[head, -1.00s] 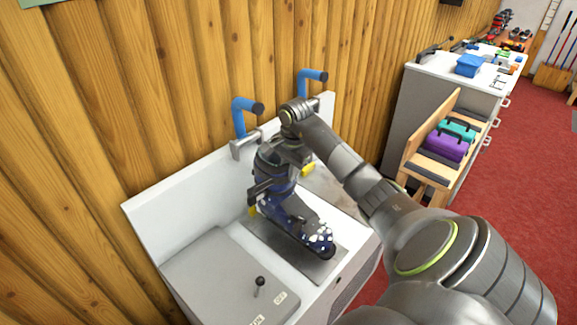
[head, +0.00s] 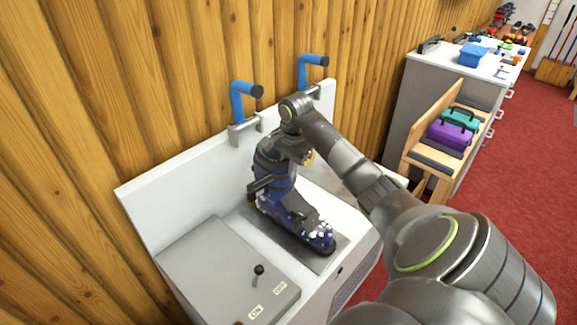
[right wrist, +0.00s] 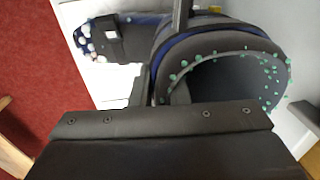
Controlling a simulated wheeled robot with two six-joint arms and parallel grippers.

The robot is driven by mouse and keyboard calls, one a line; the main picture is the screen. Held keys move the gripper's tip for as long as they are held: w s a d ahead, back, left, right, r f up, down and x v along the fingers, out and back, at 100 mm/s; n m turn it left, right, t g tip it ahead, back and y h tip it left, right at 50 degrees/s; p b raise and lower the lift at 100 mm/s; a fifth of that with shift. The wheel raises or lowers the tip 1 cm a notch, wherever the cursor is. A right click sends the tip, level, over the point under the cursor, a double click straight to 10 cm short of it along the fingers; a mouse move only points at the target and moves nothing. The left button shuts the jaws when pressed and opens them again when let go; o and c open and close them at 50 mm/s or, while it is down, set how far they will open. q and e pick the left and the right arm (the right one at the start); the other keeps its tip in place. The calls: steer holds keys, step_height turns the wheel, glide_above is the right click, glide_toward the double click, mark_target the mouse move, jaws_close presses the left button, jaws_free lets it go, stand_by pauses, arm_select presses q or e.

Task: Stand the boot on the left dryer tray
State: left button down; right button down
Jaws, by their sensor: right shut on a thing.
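The boot (head: 275,197) is dark blue and black with white spots on its toe. In the head view it stands about upright over the left dryer tray (head: 325,262), a dark grey plate, toe pointing to the lower right. I cannot tell for sure whether the sole rests on the tray. My right gripper (head: 283,172) is shut on the boot's upper shaft. In the right wrist view, the boot's open collar (right wrist: 220,70) has green dots around it, and its white-spotted toe shows at upper left. My left gripper is not in view.
Two blue hooked pipes (head: 238,102) rise from the white dryer's back edge against the wooden wall. A grey box (head: 225,270) with a black lever (head: 259,270) and ON/OFF labels is left of the tray. A wooden rack with purple and teal cases (head: 450,135) stands at right.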

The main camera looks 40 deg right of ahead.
steer(key=shift+f+b, duration=0.25)
steer(key=shift+b, duration=0.2)
stand_by(0.5)
steer(key=c, duration=1.4)
jaws_free()
steer(key=shift+o, duration=0.4)
steer(key=shift+s+f, duration=0.1)
steer(key=shift+f, duration=0.1)
steer(key=r, duration=0.2)
steer(key=r+b, duration=0.1)
steer(key=r, duration=0.2)
steer(key=shift+s+r+b, duration=0.3)
steer(key=shift+r+b, duration=0.05)
steer(key=shift+r, duration=0.05)
step_height(320, 180, up, 12)
steer(key=s+p, duration=0.1)
steer(key=p, duration=0.8)
steer(key=shift+s+p, duration=0.25)
steer(key=shift+p, duration=0.15)
steer(key=shift+f, duration=0.15)
